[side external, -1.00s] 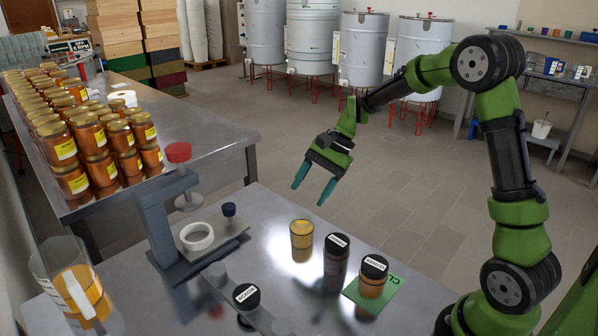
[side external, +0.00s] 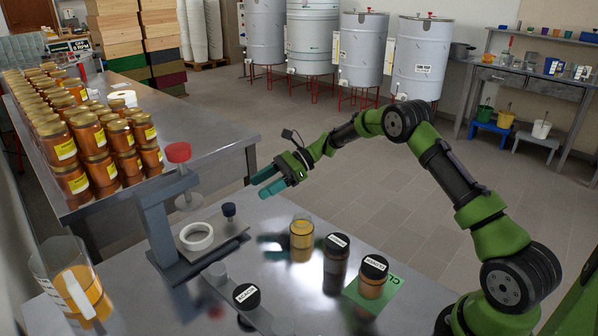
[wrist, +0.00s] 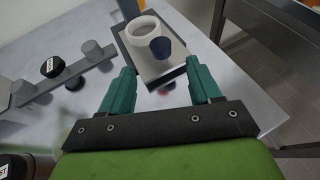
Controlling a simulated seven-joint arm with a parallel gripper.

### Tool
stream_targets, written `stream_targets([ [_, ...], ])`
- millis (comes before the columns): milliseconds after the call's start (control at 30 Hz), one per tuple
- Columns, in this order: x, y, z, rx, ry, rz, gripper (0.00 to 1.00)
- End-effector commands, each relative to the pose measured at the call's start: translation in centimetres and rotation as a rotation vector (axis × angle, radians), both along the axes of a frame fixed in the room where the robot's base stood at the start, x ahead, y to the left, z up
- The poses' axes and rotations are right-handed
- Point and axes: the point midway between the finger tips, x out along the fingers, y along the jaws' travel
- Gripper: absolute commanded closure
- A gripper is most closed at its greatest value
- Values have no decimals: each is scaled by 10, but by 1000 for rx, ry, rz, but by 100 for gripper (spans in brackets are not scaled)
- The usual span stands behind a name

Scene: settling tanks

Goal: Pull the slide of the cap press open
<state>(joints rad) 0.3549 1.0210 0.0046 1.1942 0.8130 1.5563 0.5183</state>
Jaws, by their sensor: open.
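The cap press (side external: 160,230) is a dark grey frame with a red-topped plunger (side external: 178,153) at the left of the steel table. Its slide (side external: 236,240) is a grey plate carrying a white ring (side external: 196,237) and a dark blue knob (side external: 229,210). In the wrist view the slide (wrist: 172,72), the ring (wrist: 146,29) and the knob (wrist: 160,47) lie ahead, just beyond the fingertips. My gripper (side external: 264,183) is open and empty, above and to the right of the knob. In the wrist view its teal fingers (wrist: 160,80) stand apart with nothing between them.
Near the slide stand a honey jar (side external: 301,234), a dark-lidded jar (side external: 336,262) and another on a green card (side external: 392,295). A bar with grey pegs and a black cap (side external: 246,297) lies in front. A clear honey container (side external: 75,290) stands at left.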

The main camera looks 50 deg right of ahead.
Motion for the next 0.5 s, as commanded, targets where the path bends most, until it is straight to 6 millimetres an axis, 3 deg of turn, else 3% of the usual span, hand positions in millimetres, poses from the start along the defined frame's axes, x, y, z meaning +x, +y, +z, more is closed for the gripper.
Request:
stream_targets([
  [300,24,60,-27,-2,0,4,37],
  [500,35,85,-39,-2,0,3,37],
])
